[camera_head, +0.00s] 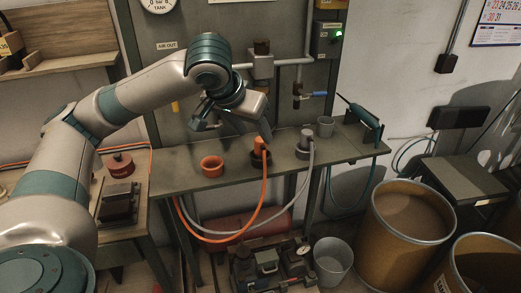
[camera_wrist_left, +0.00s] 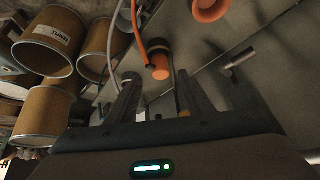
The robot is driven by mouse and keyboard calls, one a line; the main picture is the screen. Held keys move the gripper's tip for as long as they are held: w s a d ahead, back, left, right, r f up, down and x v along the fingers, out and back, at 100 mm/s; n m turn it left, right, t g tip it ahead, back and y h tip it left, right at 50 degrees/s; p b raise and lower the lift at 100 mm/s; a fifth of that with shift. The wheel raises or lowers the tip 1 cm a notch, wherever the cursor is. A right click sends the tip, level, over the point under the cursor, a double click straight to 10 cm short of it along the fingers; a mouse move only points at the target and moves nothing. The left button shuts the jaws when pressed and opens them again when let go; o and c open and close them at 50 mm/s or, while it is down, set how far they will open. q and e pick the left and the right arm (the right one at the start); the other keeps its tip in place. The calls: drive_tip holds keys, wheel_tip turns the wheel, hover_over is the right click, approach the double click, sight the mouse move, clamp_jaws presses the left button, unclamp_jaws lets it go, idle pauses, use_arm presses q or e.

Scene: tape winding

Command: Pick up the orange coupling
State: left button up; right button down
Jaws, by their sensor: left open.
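The orange coupling (camera_head: 259,147) stands upright on the bench, with an orange hose (camera_head: 263,195) hanging from it over the front edge. My left gripper (camera_head: 234,124) is open and empty, above and just left of the coupling in the head view. In the left wrist view, the orange coupling (camera_wrist_left: 159,62) shows beyond the gap between the two fingers of the gripper (camera_wrist_left: 158,88), apart from them. A dark base hides the coupling's lower end. My right gripper is not in view.
An orange cup-shaped socket (camera_head: 212,166) sits left of the coupling. A grey coupling (camera_head: 304,146) with a grey hose stands to the right, near a grey cup (camera_head: 325,126) and a teal air gun (camera_head: 362,118). Fibre drums (camera_head: 402,225) stand on the floor at right.

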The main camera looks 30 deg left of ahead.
sight(260, 139)
use_arm(q)
drive_tip(key=shift+x, duration=0.8)
drive_tip(key=x, duration=0.4)
drive_tip(key=shift+w+p, duration=0.35)
drive_tip(key=shift+w, duration=0.05)
drive_tip(key=shift+w+a+f, duration=0.1)
drive_tip(key=shift+w+f, duration=0.05)
drive_tip(key=shift+f, duration=0.1)
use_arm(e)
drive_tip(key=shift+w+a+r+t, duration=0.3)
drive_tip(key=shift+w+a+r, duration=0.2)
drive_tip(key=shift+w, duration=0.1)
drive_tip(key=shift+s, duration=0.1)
